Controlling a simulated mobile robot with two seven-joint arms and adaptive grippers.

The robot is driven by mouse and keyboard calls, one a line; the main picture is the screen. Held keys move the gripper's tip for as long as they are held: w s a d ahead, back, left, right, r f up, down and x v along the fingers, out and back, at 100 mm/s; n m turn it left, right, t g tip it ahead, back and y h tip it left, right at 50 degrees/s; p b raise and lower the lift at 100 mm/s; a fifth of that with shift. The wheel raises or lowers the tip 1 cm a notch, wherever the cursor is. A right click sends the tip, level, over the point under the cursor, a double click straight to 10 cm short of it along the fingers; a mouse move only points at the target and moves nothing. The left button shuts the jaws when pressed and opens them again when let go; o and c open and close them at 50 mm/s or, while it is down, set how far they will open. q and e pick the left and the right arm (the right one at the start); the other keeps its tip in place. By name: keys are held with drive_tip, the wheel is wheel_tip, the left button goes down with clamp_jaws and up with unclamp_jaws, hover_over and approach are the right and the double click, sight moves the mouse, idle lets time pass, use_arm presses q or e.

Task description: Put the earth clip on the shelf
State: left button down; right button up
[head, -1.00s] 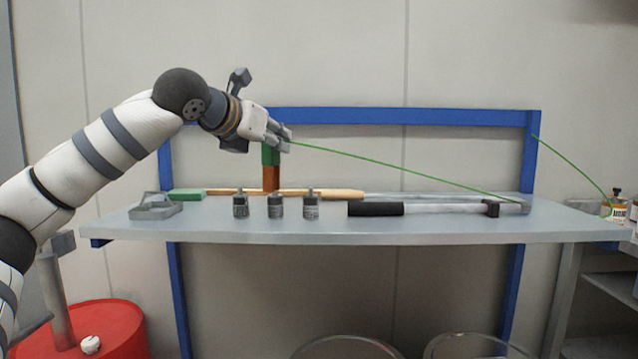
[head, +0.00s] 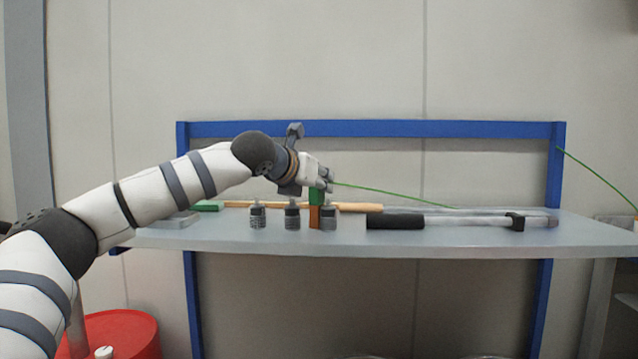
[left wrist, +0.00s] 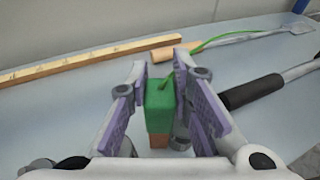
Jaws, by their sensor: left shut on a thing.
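The earth clip (head: 316,197) is a green block with a copper-brown lower end and a thin green cable. My left gripper (head: 328,183) is shut on its green part and holds it upright over the grey shelf (head: 450,237). In the left wrist view the clip (left wrist: 160,105) stands between the two finger pads. Its lower end is close to the shelf top; I cannot tell whether it touches. My right gripper is not in view.
Small grey pots (head: 292,217) stand close by the clip, one partly hidden behind it. A wooden stick (head: 245,205) lies behind, and a black-handled pole (head: 397,221) lies to the right. A red drum (head: 125,336) stands below left. The front strip of the shelf is clear.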

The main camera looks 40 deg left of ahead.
use_arm(q)
drive_tip(key=c, duration=1.4)
unclamp_jaws()
drive_tip(key=shift+f, duration=0.1)
drive_tip(key=shift+c, duration=0.2)
drive_tip(key=shift+r, duration=0.2)
drive_tip(key=p+v, duration=0.1)
drive_tip(key=v, duration=1.1)
drive_tip(key=shift+f, duration=0.25)
